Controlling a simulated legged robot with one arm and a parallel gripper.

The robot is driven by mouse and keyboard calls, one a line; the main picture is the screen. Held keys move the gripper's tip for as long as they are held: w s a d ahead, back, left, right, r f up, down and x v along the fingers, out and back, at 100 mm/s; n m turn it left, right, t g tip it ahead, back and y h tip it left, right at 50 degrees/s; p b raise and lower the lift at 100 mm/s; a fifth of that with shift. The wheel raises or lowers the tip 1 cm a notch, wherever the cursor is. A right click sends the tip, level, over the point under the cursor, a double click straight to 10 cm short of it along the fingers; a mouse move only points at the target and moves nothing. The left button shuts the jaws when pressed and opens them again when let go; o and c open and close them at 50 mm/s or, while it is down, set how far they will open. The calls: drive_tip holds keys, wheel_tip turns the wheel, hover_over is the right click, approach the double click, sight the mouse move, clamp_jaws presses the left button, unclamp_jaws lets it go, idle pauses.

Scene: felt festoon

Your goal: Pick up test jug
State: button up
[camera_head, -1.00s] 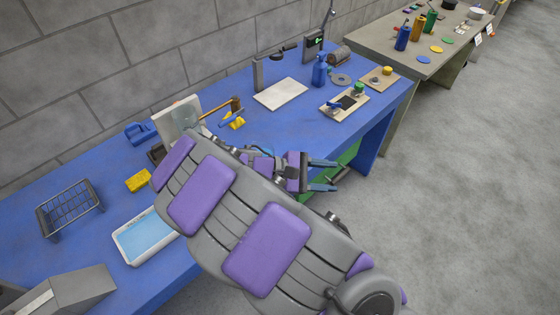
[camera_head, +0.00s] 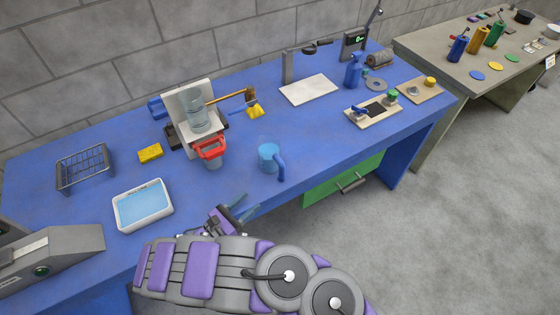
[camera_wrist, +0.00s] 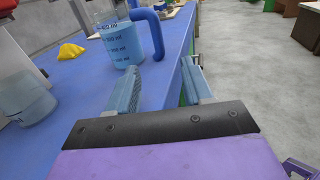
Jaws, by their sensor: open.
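The test jug (camera_head: 267,156), see-through with blue contents and a blue handle, stands upright near the front edge of the blue bench. Its handle points toward the front edge. In the wrist view the jug (camera_wrist: 120,44) shows dark volume marks, and its handle is on the right. My gripper (camera_head: 241,207) is open and empty, at the bench's front edge, nearer and to the left of the jug. In the wrist view the jaws (camera_wrist: 162,82) are apart, short of the jug, which lies ahead and to the left.
A white tray of blue liquid (camera_head: 143,205), a yellow sponge (camera_head: 150,153) and a wire rack (camera_head: 84,168) lie further left. The bench (camera_head: 320,140) right of the jug is clear.

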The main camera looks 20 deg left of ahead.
drive_tip(key=b, duration=0.1)
approach(280, 172)
drive_tip(key=shift+s+a+f, duration=0.1)
drive_tip(key=shift+a+f, duration=0.85)
drive_tip(key=shift+f, duration=0.15)
drive_tip(key=w+d, duration=0.3)
drive_tip(key=w+d+r+b, duration=0.1)
drive_tip(key=w+d, duration=0.1)
drive_tip(key=shift+d, duration=0.15)
drive_tip(key=w, duration=0.2)
drive_tip(key=w+b, duration=0.1)
drive_tip(key=shift+w+a+f, duration=0.3)
drive_tip(key=shift+a+f, duration=0.1)
drive_tip(key=shift+w+d+r, duration=0.25)
drive_tip(key=shift+w+d, duration=0.6)
drive_tip(key=shift+d, duration=0.2)
drive_tip(key=shift+d+r, duration=0.15)
drive_tip(key=shift+d, duration=0.25)
drive_tip(key=shift+a+f, duration=0.25)
drive_tip(key=shift+a, duration=0.65)
drive_tip(key=c, duration=0.6)
drive_tip(key=shift+d, duration=0.1)
drive_tip(key=shift+c, duration=1.2)
drive_tip(key=shift+d+r, duration=0.2)
drive_tip(key=shift+d, duration=0.4)
clamp_jaws()
drive_tip(key=shift+a+f, duration=0.1)
drive_tip(key=shift+a, duration=0.5)
